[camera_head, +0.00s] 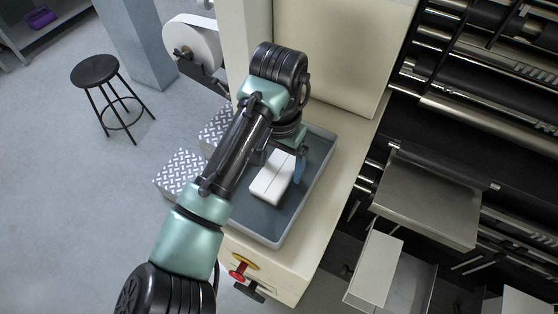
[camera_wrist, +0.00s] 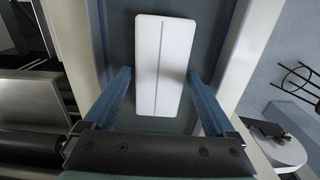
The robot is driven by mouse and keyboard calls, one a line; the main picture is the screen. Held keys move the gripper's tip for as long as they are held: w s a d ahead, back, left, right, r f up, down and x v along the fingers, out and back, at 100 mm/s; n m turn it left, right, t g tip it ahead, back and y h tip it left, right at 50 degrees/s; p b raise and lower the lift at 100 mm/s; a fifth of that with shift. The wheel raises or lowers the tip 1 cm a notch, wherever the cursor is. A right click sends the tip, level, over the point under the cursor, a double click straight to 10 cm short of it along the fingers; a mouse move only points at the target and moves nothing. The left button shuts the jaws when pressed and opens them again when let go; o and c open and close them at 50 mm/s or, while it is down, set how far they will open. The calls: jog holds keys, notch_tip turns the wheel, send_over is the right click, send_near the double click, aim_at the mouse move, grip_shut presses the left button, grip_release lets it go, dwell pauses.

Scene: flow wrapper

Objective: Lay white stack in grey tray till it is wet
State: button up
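The white stack (camera_head: 270,180) lies inside the grey tray (camera_head: 314,196), near the tray's middle. It is a long white block with a thin dark line along its length, and it also shows in the wrist view (camera_wrist: 172,65). In the head view one blue finger shows beside the stack's upper right; the other is hidden by my arm. The tray floor looks dark blue-grey; I cannot tell whether the stack is wet.
The tray stands on a cream machine ledge (camera_head: 345,185) with a red knob (camera_head: 239,269) at its front. Steel rollers and a plate (camera_head: 428,200) are to the right. Patterned steps (camera_head: 182,172) and a black stool (camera_head: 95,70) stand to the left.

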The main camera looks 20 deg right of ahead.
jog(key=shift+o, duration=0.4)
jog(key=shift+r, duration=0.15)
jog(key=shift+r+b, duration=0.3)
notch_tip(320, 180, up, 12)
jog(key=b, duration=0.1)
dwell(0.4)
